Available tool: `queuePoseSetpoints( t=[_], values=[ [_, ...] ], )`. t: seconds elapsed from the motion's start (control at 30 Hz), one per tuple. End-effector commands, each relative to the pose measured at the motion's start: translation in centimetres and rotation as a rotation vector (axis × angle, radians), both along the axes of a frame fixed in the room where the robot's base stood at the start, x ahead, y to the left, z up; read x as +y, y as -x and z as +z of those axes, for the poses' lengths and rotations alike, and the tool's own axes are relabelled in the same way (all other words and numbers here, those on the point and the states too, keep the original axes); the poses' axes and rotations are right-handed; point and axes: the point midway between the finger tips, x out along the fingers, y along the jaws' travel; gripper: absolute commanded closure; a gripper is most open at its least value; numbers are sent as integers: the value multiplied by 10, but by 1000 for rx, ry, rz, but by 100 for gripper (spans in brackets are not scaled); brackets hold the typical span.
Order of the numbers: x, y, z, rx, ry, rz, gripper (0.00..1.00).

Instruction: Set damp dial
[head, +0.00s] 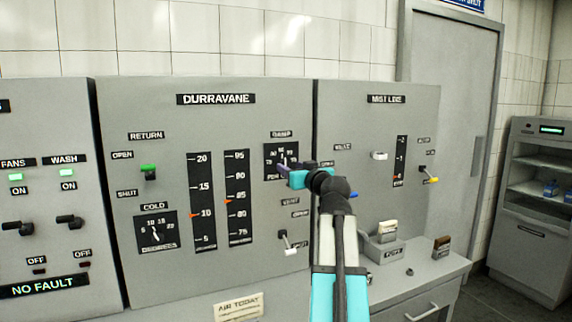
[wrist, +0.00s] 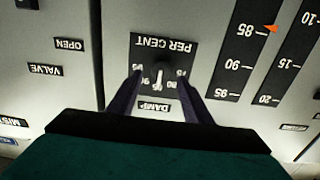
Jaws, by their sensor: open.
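The damp dial (head: 270,160) is a black square plate with white numbers on the grey DURRAVANE panel. In the head view my gripper (head: 284,170) reaches it from the right and covers part of it. My gripper (wrist: 160,82) is open there, with one dark finger on each side of the knob. Gaps show between fingers and knob. The exact number the knob points to is too small to read.
The cold dial (head: 156,232) is lower left. The percent scale (head: 237,220) has its orange pointer near 85; the other scale (head: 202,175) has its pointer near 10. A vent lever (head: 285,240) is below my gripper. The MIST LINE panel (head: 370,115) is at right.

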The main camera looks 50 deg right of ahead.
Motion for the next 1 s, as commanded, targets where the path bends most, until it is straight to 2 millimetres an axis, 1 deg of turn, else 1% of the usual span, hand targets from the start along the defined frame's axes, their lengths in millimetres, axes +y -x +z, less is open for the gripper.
queuePoseSetpoints(
  t=[0.03, 0.1, 0.3, 0.5, 0.77, 0.8, 0.87, 1.0],
  values=[
    [-4, -8, 2, 1, 0, 1, 55],
    [-7, -16, 2, 1, 0, 1, 55],
    [-13, -33, 1, 1, 1, 2, 55],
    [-15, -40, 1, 0, 1, 1, 55],
    [-15, -40, 0, 0, 1, 1, 55],
    [-15, -40, 0, 0, 1, 1, 56],
    [-15, -40, 0, 0, 1, 1, 66],
    [-15, -40, 0, 0, 0, 2, 90]
  ],
)
